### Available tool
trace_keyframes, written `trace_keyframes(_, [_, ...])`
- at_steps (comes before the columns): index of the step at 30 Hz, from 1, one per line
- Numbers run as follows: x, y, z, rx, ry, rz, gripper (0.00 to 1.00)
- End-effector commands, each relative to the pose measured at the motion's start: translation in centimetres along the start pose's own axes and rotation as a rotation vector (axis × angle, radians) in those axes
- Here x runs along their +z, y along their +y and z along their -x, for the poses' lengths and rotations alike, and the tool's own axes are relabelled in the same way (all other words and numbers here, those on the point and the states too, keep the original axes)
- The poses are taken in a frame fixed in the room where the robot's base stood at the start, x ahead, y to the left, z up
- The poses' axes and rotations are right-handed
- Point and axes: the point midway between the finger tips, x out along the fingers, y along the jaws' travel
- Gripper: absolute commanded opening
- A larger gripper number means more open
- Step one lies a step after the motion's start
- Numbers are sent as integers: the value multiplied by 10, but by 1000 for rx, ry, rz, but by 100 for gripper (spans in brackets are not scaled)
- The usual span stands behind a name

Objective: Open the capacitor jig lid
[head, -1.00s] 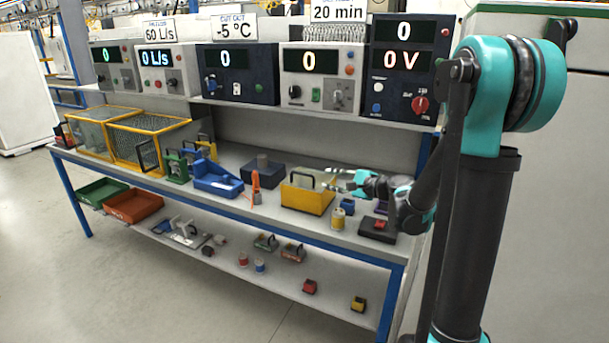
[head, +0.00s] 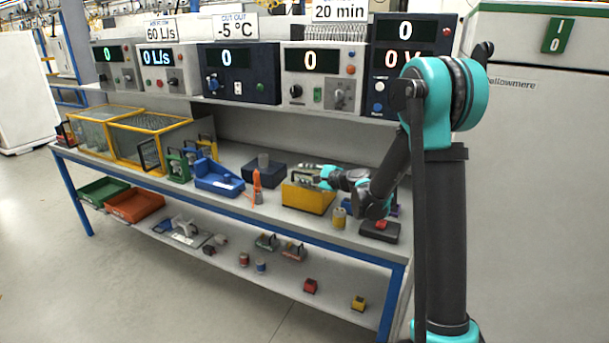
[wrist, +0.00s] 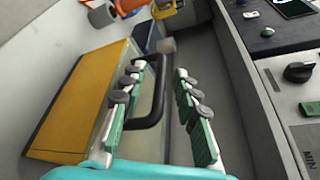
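The capacitor jig looks to be the yellow box (head: 306,199) on the bench top, with a black loop handle on its pale lid; the lid appears down. In the wrist view the box's yellow wall (wrist: 78,105) is at the left and the black handle (wrist: 152,112) stands in the middle. My gripper (head: 312,176) is over the top of the box, coming from the right. In the wrist view my gripper (wrist: 160,100) is open, with the handle between its two green-padded fingers, nearer the left one. Contact with the handle cannot be told.
A dark blue box (head: 264,170) stands behind left of the jig, and an orange tool (head: 256,188) stands left. A yellow spool (head: 339,217) and a dark box with a red button (head: 380,229) are at the right. Instruments (head: 310,75) line the shelf above.

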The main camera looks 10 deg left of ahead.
Motion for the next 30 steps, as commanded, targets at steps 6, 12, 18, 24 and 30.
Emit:
trace_keyframes(6, [0, 0, 0, 0, 0, 0, 23])
trace_keyframes(12, [0, 0, 0, 0, 0, 0, 0])
trace_keyframes(18, [0, 0, 0, 0, 0, 0, 0])
trace_keyframes(24, [0, 0, 1, 1, 0, 0, 0])
trace_keyframes(30, [1, -4, 1, 12, 0, -26, 0])
